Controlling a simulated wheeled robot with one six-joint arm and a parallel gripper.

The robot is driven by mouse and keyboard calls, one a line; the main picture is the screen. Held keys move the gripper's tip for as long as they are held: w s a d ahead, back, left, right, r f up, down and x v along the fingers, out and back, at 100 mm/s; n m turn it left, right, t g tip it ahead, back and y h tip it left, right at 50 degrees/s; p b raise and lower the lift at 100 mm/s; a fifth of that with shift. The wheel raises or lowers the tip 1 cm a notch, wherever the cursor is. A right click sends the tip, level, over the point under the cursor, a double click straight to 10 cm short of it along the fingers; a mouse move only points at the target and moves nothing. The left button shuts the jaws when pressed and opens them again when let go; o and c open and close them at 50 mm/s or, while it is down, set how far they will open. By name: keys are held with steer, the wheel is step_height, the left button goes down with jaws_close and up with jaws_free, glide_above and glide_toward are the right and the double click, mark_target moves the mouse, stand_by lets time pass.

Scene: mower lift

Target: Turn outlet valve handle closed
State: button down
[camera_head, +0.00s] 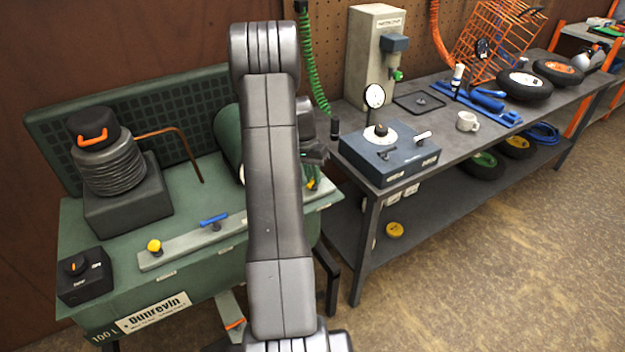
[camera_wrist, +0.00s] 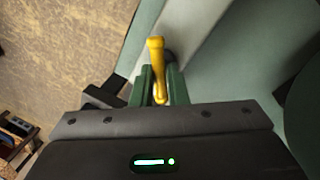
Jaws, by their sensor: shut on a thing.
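In the wrist view a yellow valve handle (camera_wrist: 156,52) sticks up between the two dark green fingers of my gripper (camera_wrist: 160,78). The fingers are shut on it, and its lower end shows between them. The handle sits at a pale strip along the green machine. In the head view my arm hides most of the gripper and the handle. A small bit of yellow (camera_head: 313,184) shows just right of my arm, at the right end of the grey valve strip (camera_head: 185,247). I cannot tell the handle's exact angle from there.
The green compressor unit (camera_head: 120,285) carries a yellow knob (camera_head: 154,246), a blue lever (camera_head: 213,219) and a black box with a dial (camera_head: 84,275). Floor at lower right is clear.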

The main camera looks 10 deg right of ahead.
steer(key=m, duration=0.3)
steer(key=m+y+b, duration=0.1)
steer(key=m, duration=0.2)
steer(key=shift+d+g, duration=0.2)
steer(key=shift+g, duration=0.2)
steer(key=shift+m, duration=0.4)
steer(key=c, duration=1.4)
jaws_free()
steer(key=shift+c, duration=0.2)
steer(key=shift+r, duration=0.15)
step_height(320, 180, up, 13)
steer(key=w+a+b, duration=0.1)
steer(key=w, duration=0.1)
steer(key=shift+w+r, duration=0.15)
steer(key=shift+w, duration=0.15)
steer(key=s+f, duration=0.1)
steer(key=f, duration=0.8)
steer(key=s+d+f, duration=0.1)
steer(key=f, duration=0.3)
steer(key=shift+s+f+p, duration=0.3)
steer(key=shift+f+p, duration=0.05)
